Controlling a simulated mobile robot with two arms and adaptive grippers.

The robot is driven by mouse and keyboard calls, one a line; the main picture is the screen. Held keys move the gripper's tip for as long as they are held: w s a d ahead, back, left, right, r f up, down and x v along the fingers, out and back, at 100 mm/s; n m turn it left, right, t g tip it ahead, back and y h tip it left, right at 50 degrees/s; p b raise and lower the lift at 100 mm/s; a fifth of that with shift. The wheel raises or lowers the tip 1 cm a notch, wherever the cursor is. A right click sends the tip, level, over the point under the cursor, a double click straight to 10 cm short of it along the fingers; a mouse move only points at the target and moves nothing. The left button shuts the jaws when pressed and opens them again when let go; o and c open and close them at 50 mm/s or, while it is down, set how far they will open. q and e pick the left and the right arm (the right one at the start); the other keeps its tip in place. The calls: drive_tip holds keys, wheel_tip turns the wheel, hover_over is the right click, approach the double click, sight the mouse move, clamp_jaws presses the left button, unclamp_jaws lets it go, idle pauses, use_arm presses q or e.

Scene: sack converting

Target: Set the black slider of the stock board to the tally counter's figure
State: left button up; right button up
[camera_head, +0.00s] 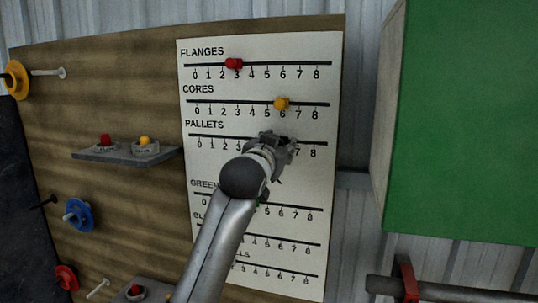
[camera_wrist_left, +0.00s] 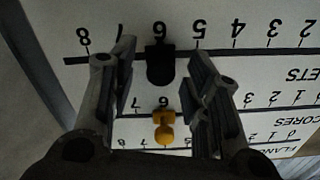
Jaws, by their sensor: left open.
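The white stock board (camera_head: 325,180) has printed rows with 0 to 8 scales. In the left wrist view, seen upside down, the black slider (camera_wrist_left: 160,63) sits on the PALLETS line at the 6. My left gripper (camera_wrist_left: 165,85) is open, with one finger on each side of the black slider and gaps visible. In the head view my left gripper (camera_head: 284,144) is over the right part of the PALLETS row and hides the slider. No tally counter figure is readable in either view. My right gripper is not in view.
A red slider (camera_head: 234,64) is at 3 on FLANGES. A yellow slider (camera_head: 281,104) is at 6 on CORES. A small shelf (camera_head: 125,155) holds red-topped and yellow-topped pieces. Coloured wheels hang at left. A green panel (camera_head: 465,120) stands at right.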

use_arm(q)
drive_tip(key=s+a, duration=0.2)
drive_tip(key=s, duration=0.8)
drive_tip(key=shift+s, duration=0.15)
